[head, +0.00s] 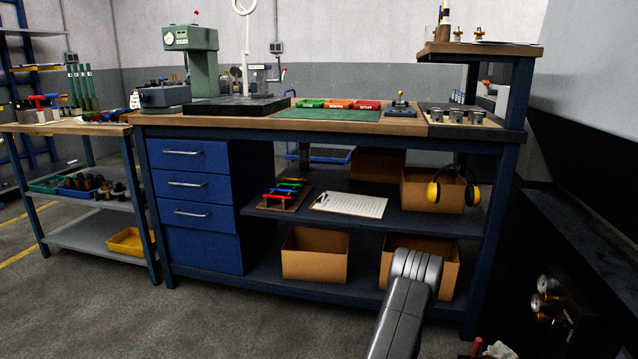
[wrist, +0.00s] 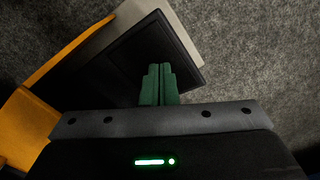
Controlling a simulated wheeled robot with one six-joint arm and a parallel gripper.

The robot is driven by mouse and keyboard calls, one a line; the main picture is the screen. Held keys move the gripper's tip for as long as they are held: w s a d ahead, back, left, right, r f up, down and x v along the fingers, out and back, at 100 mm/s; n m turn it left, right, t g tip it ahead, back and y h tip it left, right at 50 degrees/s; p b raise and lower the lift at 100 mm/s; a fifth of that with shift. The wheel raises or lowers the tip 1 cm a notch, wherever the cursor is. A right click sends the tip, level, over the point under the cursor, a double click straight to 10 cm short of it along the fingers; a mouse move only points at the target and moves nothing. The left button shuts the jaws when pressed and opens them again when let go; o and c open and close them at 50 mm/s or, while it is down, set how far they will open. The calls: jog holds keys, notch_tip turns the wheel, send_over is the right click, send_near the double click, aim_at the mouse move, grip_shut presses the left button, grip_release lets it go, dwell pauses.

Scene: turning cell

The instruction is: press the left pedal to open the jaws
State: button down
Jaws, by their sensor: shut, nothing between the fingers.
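In the wrist view, a pedal with a black tread (wrist: 115,75) sits on a pale grey base (wrist: 128,14) beside an orange side piece (wrist: 72,52). My gripper (wrist: 158,68) has its two green fingers together with nothing between them. The fingertips lie over the black tread in the picture; whether they touch it, I cannot tell. Only one pedal shows, and which one it is cannot be read from this view. The head view shows neither the pedal nor the gripper, and no jaws appear in either view.
Grey floor (wrist: 255,60) lies open around the pedal's right side. In the head view, a blue workbench (head: 205,253) with drawers and shelves stands ahead, with a side table (head: 85,235) at left. A dark machine-like body (head: 590,250) runs along the right.

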jog(key=shift+f+b, duration=0.55)
jog(key=shift+f, duration=0.85)
notch_tip(320, 180, up, 9)
jog(key=p, duration=0.9)
jog(key=shift+r, duration=0.2)
jog(key=shift+f, duration=0.3)
notch_tip(320, 180, down, 6)
jog(key=b, duration=0.6)
jog(key=shift+r, duration=0.2)
